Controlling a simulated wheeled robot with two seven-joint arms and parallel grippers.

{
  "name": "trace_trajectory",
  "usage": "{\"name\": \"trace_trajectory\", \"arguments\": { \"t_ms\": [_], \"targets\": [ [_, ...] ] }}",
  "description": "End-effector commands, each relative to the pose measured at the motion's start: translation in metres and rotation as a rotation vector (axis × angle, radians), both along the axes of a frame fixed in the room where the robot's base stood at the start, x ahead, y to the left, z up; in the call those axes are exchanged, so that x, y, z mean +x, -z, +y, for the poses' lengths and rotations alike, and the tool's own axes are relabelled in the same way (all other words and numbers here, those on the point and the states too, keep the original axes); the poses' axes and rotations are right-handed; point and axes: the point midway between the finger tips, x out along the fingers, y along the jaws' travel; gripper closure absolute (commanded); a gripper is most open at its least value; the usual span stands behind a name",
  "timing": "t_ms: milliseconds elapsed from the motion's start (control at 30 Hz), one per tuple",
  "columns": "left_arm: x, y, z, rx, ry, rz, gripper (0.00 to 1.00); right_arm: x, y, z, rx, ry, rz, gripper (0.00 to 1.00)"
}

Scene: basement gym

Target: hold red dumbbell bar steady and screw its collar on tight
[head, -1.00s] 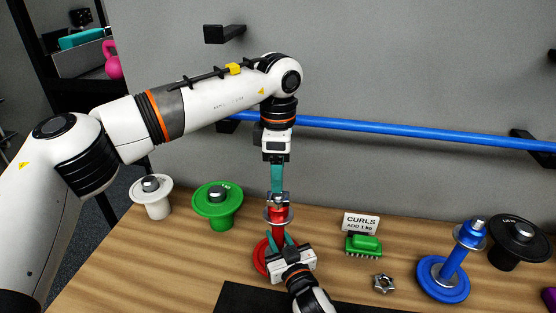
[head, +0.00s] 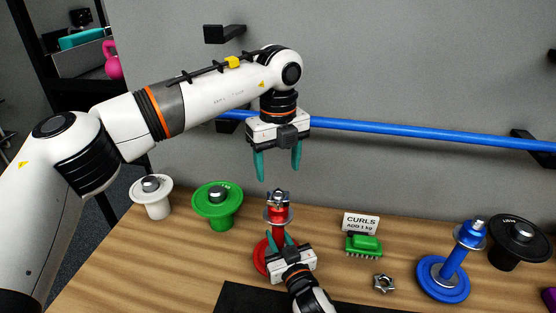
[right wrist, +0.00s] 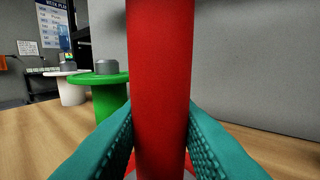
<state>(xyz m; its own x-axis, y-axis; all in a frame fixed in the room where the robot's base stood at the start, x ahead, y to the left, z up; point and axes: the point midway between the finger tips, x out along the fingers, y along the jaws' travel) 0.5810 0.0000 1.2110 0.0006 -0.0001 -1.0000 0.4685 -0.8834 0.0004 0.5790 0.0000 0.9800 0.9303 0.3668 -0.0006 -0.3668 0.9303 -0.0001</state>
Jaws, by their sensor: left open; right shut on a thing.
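The red dumbbell (head: 263,257) stands upright on the wooden bench, its red disc at the bottom. A silver star-shaped collar (head: 278,199) sits at the top of its bar, above a pale plate (head: 277,214). My right gripper (head: 283,242) is shut on the red bar low down. In the right wrist view the teal fingers (right wrist: 160,135) press on both sides of the red bar (right wrist: 161,70). My left gripper (head: 277,168) is open and empty above the collar, apart from it. How tight the collar is cannot be seen.
White (head: 151,196) and green (head: 218,206) weights stand to the left. A green brush (head: 364,245), a CURLS sign (head: 361,223), a loose star collar (head: 384,283), a blue dumbbell (head: 444,280) and a black weight (head: 519,242) stand to the right. A blue bar (head: 420,133) runs along the wall.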

Motion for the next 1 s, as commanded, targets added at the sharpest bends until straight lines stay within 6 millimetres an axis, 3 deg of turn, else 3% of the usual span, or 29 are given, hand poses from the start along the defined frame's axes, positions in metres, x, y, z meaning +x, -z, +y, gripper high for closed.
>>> {"name": "trace_trajectory", "arguments": {
  "t_ms": [200,433,633,1000],
  "targets": [
    [0.0,-0.0027,-0.0001,0.0,-0.447,0.0,0.35,-0.0004,0.0012,-0.0001,-0.001,0.0,0.002,1.0],
    [0.0,-0.0045,-0.0001,0.0,-0.778,0.0,0.35,-0.0004,0.0012,-0.0001,-0.001,0.0,0.002,1.0],
    [-0.0001,-0.0051,0.0,-0.001,-0.883,0.0,0.35,-0.0004,0.0012,-0.0001,-0.001,0.0,0.002,1.0],
    [-0.0001,-0.0032,0.0,0.0,-0.888,0.001,0.35,-0.0004,0.0012,-0.0001,-0.001,0.0,0.002,1.0]
  ]
}}
